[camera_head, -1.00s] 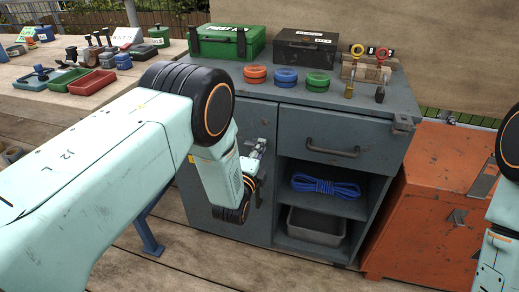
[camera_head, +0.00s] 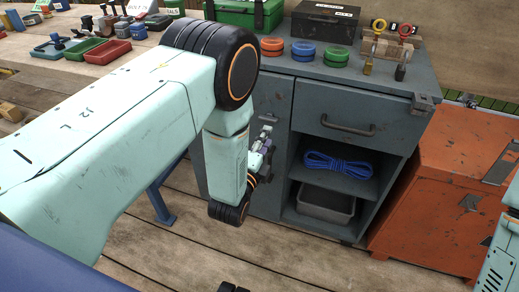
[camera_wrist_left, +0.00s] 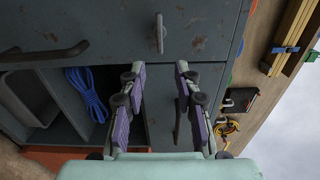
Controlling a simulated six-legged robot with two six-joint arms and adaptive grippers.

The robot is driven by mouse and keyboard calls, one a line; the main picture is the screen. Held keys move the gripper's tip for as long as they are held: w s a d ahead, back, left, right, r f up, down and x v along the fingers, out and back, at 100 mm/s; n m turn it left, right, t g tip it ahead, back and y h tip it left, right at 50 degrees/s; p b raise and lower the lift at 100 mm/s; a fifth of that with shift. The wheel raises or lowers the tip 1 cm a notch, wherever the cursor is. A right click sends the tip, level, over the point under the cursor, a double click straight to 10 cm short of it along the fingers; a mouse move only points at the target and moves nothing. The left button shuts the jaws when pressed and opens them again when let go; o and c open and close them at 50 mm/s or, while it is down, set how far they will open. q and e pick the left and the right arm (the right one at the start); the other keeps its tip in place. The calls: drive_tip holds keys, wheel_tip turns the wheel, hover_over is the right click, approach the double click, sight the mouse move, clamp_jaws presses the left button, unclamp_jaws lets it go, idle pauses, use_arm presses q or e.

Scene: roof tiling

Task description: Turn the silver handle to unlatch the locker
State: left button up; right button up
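The grey-blue locker (camera_head: 330,82) stands ahead, with a shut door on its left side. In the left wrist view the small silver handle (camera_wrist_left: 160,33) sits on the grey-blue panel, beyond and between the fingertips. It looks roughly upright in that view. My left gripper (camera_wrist_left: 157,68) is open and empty, with purple-grey fingers apart on either side of the handle's line. The fingertips look short of the handle.
A dark drawer pull (camera_head: 348,126) is right of the door, above an open shelf with blue rope (camera_head: 340,164) and a grey bin (camera_head: 325,205). An orange cabinet (camera_head: 440,190) stands at the right. Coloured round tins (camera_head: 305,49) and boxes lie on top.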

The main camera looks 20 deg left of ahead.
use_arm(q)
drive_tip(key=shift+s+a, duration=0.1)
drive_tip(key=shift+s, duration=2.1)
drive_tip(key=s+a+f+n+g, duration=0.3)
drive_tip(key=s+f+n+g, duration=0.6)
drive_tip(key=s+f+n, duration=0.3)
drive_tip(key=s+a+n+g+p, duration=0.2)
drive_tip(key=s+n+g, duration=0.5)
drive_tip(key=s, duration=1.6)
drive_tip(key=shift+s+a+g+y+p, duration=0.2)
drive_tip(key=shift+s+g+y+p, duration=0.15)
drive_tip(key=shift+g+p, duration=0.6)
